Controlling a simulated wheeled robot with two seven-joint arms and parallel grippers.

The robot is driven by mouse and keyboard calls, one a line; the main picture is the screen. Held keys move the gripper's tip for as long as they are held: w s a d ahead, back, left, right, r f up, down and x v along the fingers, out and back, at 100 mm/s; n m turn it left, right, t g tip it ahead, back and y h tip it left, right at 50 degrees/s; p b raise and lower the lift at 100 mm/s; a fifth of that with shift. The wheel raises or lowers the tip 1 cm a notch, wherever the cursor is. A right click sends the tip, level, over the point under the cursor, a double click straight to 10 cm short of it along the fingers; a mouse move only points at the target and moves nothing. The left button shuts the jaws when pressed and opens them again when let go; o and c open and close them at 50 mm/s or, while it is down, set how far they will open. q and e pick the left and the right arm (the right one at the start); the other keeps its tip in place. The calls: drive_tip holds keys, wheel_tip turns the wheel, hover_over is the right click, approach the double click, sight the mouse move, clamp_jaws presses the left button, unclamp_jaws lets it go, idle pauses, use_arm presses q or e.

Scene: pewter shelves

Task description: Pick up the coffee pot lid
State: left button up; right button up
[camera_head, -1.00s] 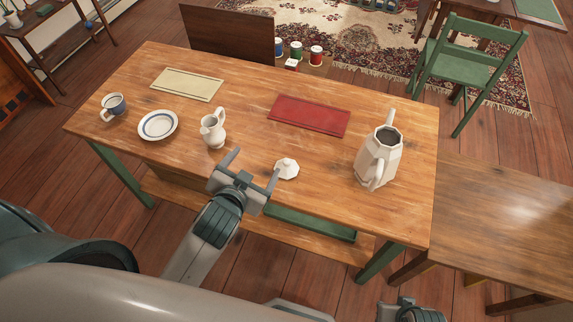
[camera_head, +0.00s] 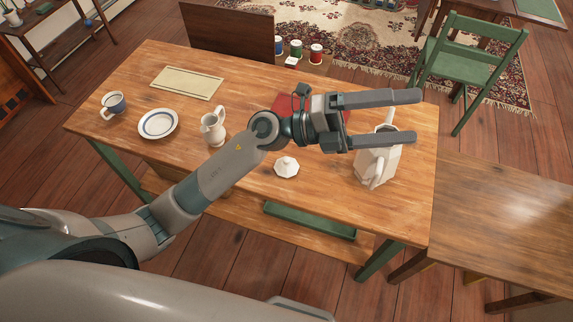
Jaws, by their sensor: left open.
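The white coffee pot lid (camera_head: 286,167) lies on the wooden table (camera_head: 170,80) near its front edge, knob up. The white coffee pot (camera_head: 377,165) stands open-topped at the right end of the table. My left gripper (camera_head: 416,118) is open and empty, with its fingers pointing right. It is raised above the table and covers part of the pot's top. The lid shows just below my left arm and apart from the fingers. My right gripper is not in view.
A white creamer (camera_head: 213,130), a plate (camera_head: 158,124), a blue and white mug (camera_head: 113,104) and a cream mat (camera_head: 187,83) are on the left. A red mat (camera_head: 285,102) is partly hidden behind my gripper. A wooden bench (camera_head: 505,210) stands at right.

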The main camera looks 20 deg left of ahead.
use_arm(q)
wheel_tip(320, 180, down, 6)
drive_tip(key=s+d+f+m+g+y, duration=0.1)
drive_tip(key=d+m+g+y, duration=0.1)
drive_tip(key=m+g+y, duration=0.25)
drive_tip(key=y, duration=1.7)
hover_over(288, 159)
wheel_tip(288, 159, down, 12)
drive_tip(key=r, duration=0.1)
drive_tip(key=shift+w+a+f+m+t+h, duration=0.1)
drive_tip(key=shift+f+m+t+h, duration=0.15)
drive_tip(key=shift+t, duration=0.1)
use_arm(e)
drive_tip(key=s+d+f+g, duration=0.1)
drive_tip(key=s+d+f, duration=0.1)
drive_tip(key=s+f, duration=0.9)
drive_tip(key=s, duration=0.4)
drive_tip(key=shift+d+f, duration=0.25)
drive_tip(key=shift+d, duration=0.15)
use_arm(q)
wheel_tip(288, 159, down, 12)
drive_tip(key=p, duration=0.4)
drive_tip(key=shift+r, duration=0.2)
drive_tip(key=shift+f, duration=0.35)
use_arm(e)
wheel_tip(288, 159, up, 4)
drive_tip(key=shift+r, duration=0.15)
